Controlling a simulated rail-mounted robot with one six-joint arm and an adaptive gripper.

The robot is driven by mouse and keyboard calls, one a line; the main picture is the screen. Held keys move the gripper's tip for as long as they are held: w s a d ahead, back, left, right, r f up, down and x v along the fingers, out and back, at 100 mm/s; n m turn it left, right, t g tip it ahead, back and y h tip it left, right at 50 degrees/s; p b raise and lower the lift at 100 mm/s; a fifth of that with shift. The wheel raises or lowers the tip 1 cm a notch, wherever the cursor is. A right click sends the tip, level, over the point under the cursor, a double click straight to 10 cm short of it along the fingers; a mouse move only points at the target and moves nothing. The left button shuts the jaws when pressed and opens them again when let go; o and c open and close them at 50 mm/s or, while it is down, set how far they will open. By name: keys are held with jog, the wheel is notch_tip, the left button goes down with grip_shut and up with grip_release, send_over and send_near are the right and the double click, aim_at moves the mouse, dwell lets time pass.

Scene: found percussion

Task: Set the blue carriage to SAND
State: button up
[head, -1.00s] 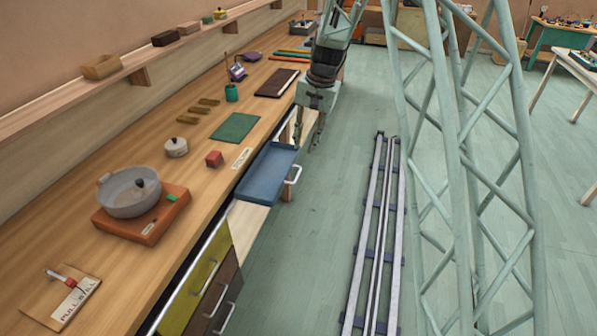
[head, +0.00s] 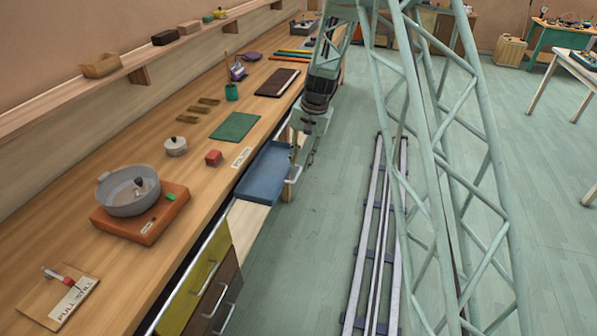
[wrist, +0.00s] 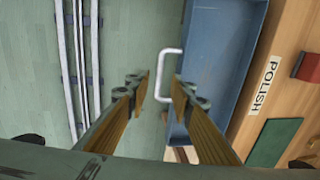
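The blue carriage (head: 262,174) is a shallow blue tray with a pale handle, at the front edge of the bench. It also shows in the wrist view (wrist: 219,55), beside a label reading POLISH (wrist: 262,84). My gripper (wrist: 161,84) is open, with its two fingers apart. In the wrist view the carriage's white handle (wrist: 166,75) appears between the fingertips; I cannot tell whether they touch it. In the head view my gripper (head: 299,164) is at the handle side of the carriage and partly covers it. I see no SAND label.
A red block (head: 213,158) and a green mat (head: 235,127) lie on the bench close to the carriage. A grey pan (head: 128,197) stands on an orange base further left. Olive and brown drawers (head: 197,288) are below the bench. The floor beside my rail is clear.

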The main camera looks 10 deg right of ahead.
aim_at(298, 174)
jog(key=shift+w+a+f, duration=0.1)
jog(key=shift+a+f, duration=0.1)
jog(key=shift+f, duration=0.8)
jog(key=shift+w+a+f, duration=0.1)
jog(key=shift+a+f, duration=0.05)
jog(key=shift+f, duration=0.85)
jog(key=shift+c, duration=0.2)
grip_shut()
